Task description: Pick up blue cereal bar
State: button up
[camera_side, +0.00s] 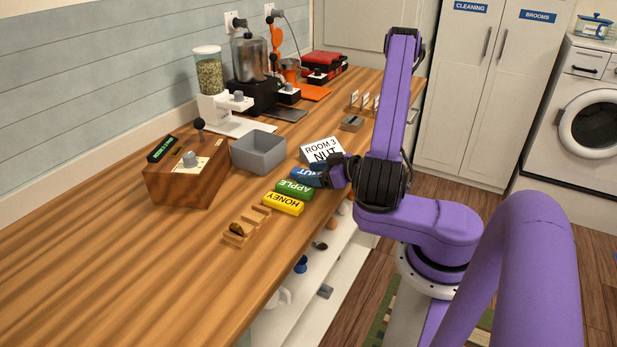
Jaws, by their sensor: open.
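The blue cereal bar (302,174), marked "NUT" in part, lies on the wooden counter at the far end of a row of bars. A green bar marked "APPLE" (294,189) and a yellow bar marked "HONEY" (284,204) lie in front of it. My gripper (326,177) is low over the counter at the right end of the blue bar and hides that end. The gripper is open. Whether its fingers stand around the bar or only beside it cannot be told from this view.
A card reading "ROOM 3 NUT" (322,151) stands just behind the blue bar. A grey open bin (258,152) and a wooden control box (187,168) are to the left. A small slotted wooden rack (247,228) is in front. The near left counter is clear.

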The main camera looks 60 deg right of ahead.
jog(key=c, duration=1.1)
jog(key=shift+o, duration=0.2)
jog(key=shift+r, duration=0.15)
notch_tip(320, 180, up, 10)
